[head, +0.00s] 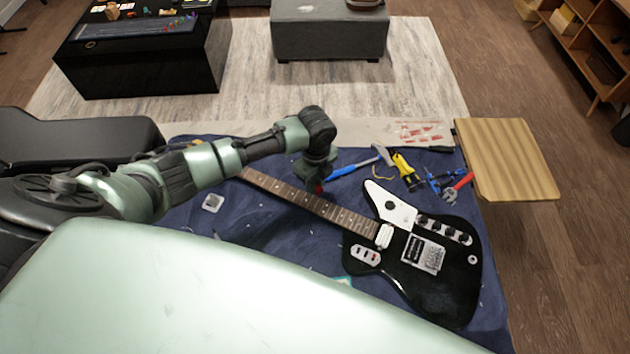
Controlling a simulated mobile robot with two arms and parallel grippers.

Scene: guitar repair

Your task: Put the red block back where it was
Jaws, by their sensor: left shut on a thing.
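My left arm reaches in from the left over the blue cloth. My left gripper (319,183) points down just above the neck of the black electric guitar (450,275). It is shut on the red block (318,189), of which only a small red bit shows at the fingertips. The gripper hides the rest of the block. I cannot tell whether the block touches the guitar neck. My right gripper is not in view.
The guitar lies across the blue cloth (245,225). Behind it lie a blue-handled tool (350,170), a yellow tool (404,168) and red-handled pliers (458,187). A wooden board (507,160) is at the right. A small light square piece (213,202) lies left of the neck.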

